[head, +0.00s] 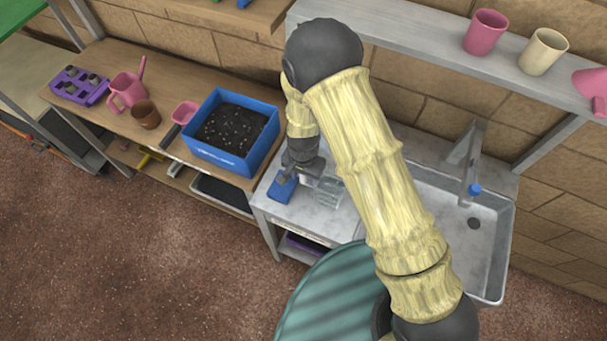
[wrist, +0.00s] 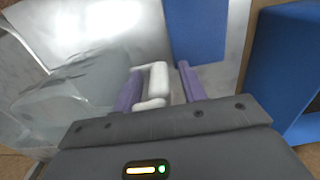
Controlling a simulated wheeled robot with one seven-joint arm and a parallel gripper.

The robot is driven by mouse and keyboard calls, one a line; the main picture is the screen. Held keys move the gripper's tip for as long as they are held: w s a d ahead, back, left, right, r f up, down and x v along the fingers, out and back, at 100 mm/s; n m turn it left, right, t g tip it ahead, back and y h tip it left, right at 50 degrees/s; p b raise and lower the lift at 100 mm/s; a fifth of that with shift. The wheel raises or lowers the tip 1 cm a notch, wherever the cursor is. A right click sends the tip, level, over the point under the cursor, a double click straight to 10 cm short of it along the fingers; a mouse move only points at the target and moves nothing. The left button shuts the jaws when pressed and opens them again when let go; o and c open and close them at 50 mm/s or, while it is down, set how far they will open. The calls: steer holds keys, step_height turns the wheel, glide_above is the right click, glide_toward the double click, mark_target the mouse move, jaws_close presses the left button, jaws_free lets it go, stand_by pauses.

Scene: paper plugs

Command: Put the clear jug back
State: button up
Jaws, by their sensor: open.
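The clear jug (head: 331,190) stands on the grey counter left of the sink, partly hidden by my arm. In the wrist view its see-through body (wrist: 65,95) fills the left side. Its pale handle (wrist: 158,82) lies between the two purple fingers of my gripper (wrist: 160,72). The fingers are open, with a visible gap between the handle and the right finger. I cannot tell whether the left finger touches it. In the head view my gripper (head: 308,172) is low over the counter, at the jug's left side.
A blue flat item (head: 283,187) lies left of the jug. A blue box of soil (head: 232,132) stands close by on the wooden bench. The sink (head: 450,230) with its tap (head: 470,160) is at right. Pink (head: 486,32) and cream (head: 543,51) cups stand on the shelf.

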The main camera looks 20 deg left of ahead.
steer(key=shift+r, duration=0.1)
step_height(320, 180, up, 12)
steer(key=b, duration=0.2)
steer(key=shift+b, duration=0.35)
stand_by(0.7)
steer(key=d+r+t, duration=0.1)
steer(key=d+r, duration=0.2)
steer(key=d, duration=0.7)
steer(key=s+d+r, duration=0.1)
steer(key=d+r, duration=0.3)
steer(key=d, duration=0.6)
steer(key=s+d+r+n+t, duration=0.1)
steer(key=d+r, duration=0.3)
steer(key=d, duration=0.6)
steer(key=shift+d+r+t, duration=0.15)
steer(key=shift+d+t, duration=0.15)
